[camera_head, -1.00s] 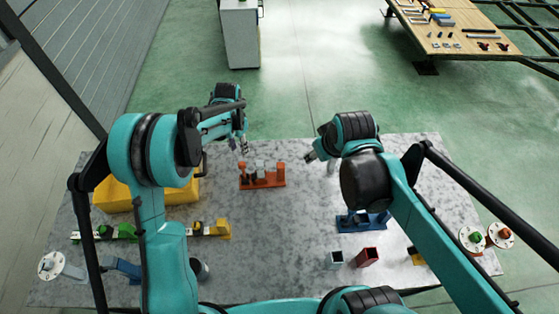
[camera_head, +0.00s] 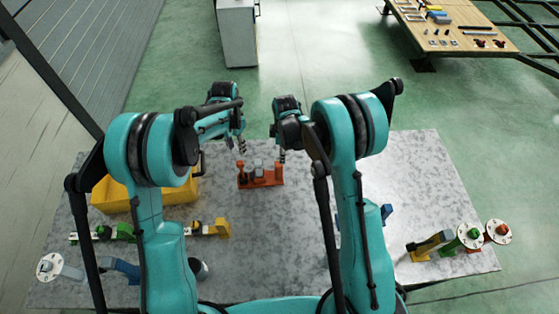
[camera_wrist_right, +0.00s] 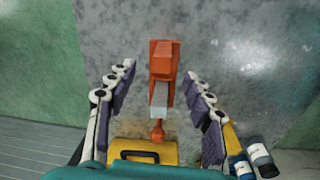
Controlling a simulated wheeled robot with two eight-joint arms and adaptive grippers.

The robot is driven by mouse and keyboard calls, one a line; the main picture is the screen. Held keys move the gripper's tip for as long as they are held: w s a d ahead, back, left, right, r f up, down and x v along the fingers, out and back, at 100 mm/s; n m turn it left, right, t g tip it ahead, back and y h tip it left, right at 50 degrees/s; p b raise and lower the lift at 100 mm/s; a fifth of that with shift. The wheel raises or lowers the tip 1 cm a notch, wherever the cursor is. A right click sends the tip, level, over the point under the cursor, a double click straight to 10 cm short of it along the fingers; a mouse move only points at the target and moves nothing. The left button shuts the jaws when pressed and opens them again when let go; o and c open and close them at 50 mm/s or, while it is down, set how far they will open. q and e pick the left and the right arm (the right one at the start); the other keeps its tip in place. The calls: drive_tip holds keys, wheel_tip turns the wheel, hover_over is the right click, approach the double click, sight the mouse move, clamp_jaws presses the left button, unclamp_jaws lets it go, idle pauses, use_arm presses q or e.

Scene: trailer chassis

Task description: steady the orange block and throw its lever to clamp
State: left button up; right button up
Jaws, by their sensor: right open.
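The orange block (camera_head: 262,182) stands on the grey table in the head view. It carries a knobbed post at its left end, a grey piece in the middle and a taller orange part at its right end. My left gripper (camera_head: 241,147) hangs just above and behind the left end; its jaws are too small to read. My right gripper (camera_head: 281,157) points down over the right end. In the right wrist view its open fingers (camera_wrist_right: 160,73) stand either side of the orange block (camera_wrist_right: 163,62), with visible gaps. The round orange knob (camera_wrist_right: 157,131) shows below the grey piece.
A blue fixture (camera_head: 386,212) is partly hidden by my right arm.

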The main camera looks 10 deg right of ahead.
sight(279, 171)
drive_tip(key=f, duration=0.2)
drive_tip(key=f+n, duration=0.1)
drive_tip(key=f, duration=0.1)
drive_tip(key=a+f+n, duration=0.1)
drive_tip(key=f, duration=0.1)
drive_tip(key=shift+w+a+f+g, duration=0.1)
drive_tip(key=shift+w+f+g, duration=0.05)
drive_tip(key=shift+f+g, duration=0.25)
drive_tip(key=shift+f, duration=3.85)
clamp_jaws()
use_arm(q)
drive_tip(key=c, duration=0.5)
drive_tip(key=shift+d+m, duration=0.25)
drive_tip(key=shift+m, duration=0.25)
clamp_jaws()
drive_tip(key=d+m, duration=0.1)
drive_tip(key=m, duration=0.2)
drive_tip(key=d+m+y, duration=0.1)
drive_tip(key=d+m, duration=0.1)
drive_tip(key=m, duration=0.2)
drive_tip(key=s+d+m+y, duration=0.1)
drive_tip(key=m, duration=0.3)
drive_tip(key=shift+d+r, duration=0.3)
drive_tip(key=shift+r, duration=0.1)
